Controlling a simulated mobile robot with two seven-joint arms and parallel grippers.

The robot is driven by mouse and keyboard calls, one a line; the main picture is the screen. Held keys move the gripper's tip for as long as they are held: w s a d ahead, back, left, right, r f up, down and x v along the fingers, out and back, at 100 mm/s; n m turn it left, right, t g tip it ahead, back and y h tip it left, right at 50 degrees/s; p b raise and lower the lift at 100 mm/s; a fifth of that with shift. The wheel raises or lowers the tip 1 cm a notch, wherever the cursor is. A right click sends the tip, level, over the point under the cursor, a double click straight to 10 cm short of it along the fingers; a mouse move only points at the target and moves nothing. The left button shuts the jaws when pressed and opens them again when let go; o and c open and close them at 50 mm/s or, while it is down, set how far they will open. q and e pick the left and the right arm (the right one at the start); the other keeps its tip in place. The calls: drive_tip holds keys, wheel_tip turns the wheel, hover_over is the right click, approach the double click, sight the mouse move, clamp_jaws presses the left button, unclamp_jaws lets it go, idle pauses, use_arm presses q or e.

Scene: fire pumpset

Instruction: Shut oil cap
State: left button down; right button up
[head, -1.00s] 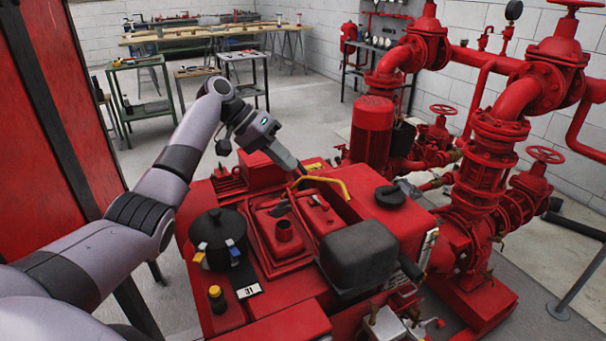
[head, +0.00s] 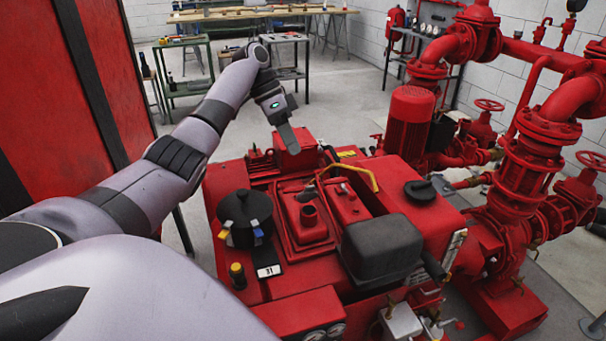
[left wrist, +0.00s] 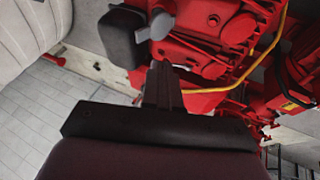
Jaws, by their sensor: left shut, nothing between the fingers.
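The red pump engine (head: 375,230) fills the middle of the head view. A short red filler neck (head: 310,214) stands on its top, with a small grey piece (head: 306,194) just behind it. A round black cap (head: 420,190) sits on the red cover further right. I cannot tell for certain which of these is the oil cap. My left gripper (head: 290,143) is shut and empty, fingers pointing down, above the engine's far left end and left of the yellow handle. In the left wrist view its dark fingers (left wrist: 162,86) are together. My right gripper is not in view.
A yellow bent handle (head: 352,168), a black box (head: 380,250) and a black pot (head: 245,218) rise from the engine. Red pipes and valves (head: 535,130) stand at the right. A red panel (head: 95,80) stands at the left. Workbenches are at the back.

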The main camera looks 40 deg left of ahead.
sight(311, 187)
use_arm(q)
drive_tip(key=shift+s+d+f+p, duration=0.1)
drive_tip(key=shift+s+d+f, duration=0.1)
drive_tip(key=shift+d+f, duration=0.6)
drive_tip(key=shift+s+d+f+p, duration=0.15)
drive_tip(key=shift+s+d+f, duration=0.1)
drive_tip(key=shift+d+f, duration=0.55)
drive_tip(key=shift+s+d+f+p, duration=0.1)
drive_tip(key=shift+s+d+f, duration=0.1)
drive_tip(key=shift+d+f, duration=0.55)
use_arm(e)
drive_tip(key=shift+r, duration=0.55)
